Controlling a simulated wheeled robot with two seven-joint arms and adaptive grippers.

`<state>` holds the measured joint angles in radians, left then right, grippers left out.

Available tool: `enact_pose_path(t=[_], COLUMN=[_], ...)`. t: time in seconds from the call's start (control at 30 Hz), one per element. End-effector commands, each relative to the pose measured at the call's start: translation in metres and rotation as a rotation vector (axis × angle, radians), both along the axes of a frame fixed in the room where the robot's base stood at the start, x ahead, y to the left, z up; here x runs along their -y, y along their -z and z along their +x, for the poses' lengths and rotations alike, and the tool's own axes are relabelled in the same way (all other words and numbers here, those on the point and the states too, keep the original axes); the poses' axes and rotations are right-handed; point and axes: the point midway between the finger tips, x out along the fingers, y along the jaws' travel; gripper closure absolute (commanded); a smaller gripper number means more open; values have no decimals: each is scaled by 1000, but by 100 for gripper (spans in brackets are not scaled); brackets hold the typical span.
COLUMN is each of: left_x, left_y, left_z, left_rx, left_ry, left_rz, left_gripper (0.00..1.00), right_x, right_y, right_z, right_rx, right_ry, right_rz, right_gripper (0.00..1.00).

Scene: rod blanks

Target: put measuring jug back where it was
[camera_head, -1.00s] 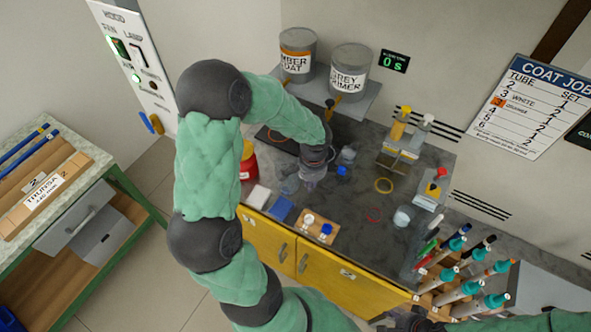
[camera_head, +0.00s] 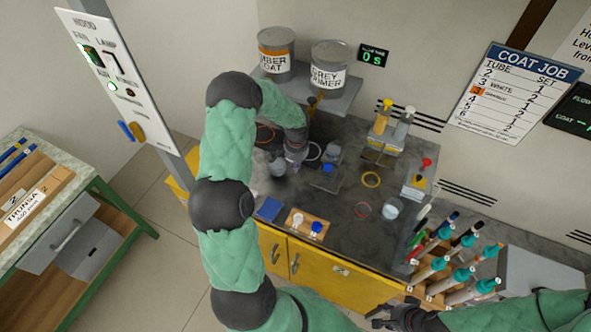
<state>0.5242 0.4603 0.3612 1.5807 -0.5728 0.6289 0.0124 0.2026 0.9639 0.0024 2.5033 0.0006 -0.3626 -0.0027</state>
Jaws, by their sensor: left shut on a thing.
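My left gripper (camera_head: 294,158) is over the back left of the dark worktop, pointing down. It is shut on the clear measuring jug (camera_head: 279,166), which shows faintly at the fingertips; its outline is hard to make out. I cannot tell whether the jug touches the worktop. A coloured ring (camera_head: 265,136) lies on a dark patch behind it, and a pale ring (camera_head: 314,151) lies to its right. My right gripper (camera_head: 384,315) is low at the front, apart from everything, with its fingers spread and empty.
A clear vessel (camera_head: 332,152) and a blue-capped item (camera_head: 327,168) stand right of the gripper. A blue block (camera_head: 269,208) and a wooden holder (camera_head: 307,223) are at the front edge. Paint tins (camera_head: 328,65) sit on a shelf behind. A tube rack (camera_head: 437,283) stands right.

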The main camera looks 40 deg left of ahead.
Motion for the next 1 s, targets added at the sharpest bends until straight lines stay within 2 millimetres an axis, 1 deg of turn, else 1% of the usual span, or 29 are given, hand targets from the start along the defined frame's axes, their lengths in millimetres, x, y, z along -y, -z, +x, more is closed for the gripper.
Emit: enact_pose_path(t=[0.17,0.3,0.37,0.63,0.77,0.8,0.87,1.0], left_x=[-5,-4,-4,-4,-4,-4,-4,-4], left_y=[9,30,36,37,41,41,40,40], left_z=[5,3,4,4,4,4,4,4], left_rx=[-1,-3,-2,0,0,-1,-1,-1], left_ry=[0,1,1,0,0,0,0,0], left_rz=[0,-1,0,0,0,0,0,0], left_gripper=[100,100,100,100,100,79,64,64], right_x=[0,0,0,0,0,0,0,0], right_y=[1,2,3,3,7,6,6,5], right_z=[0,0,0,0,0,0,0,0], right_rx=[0,0,0,0,0,0,0,0], right_ry=[0,0,0,0,0,0,0,0], right_rz=[0,0,0,0,0,0,0,0], right_gripper=[60,60,60,60,60,60,60,60])
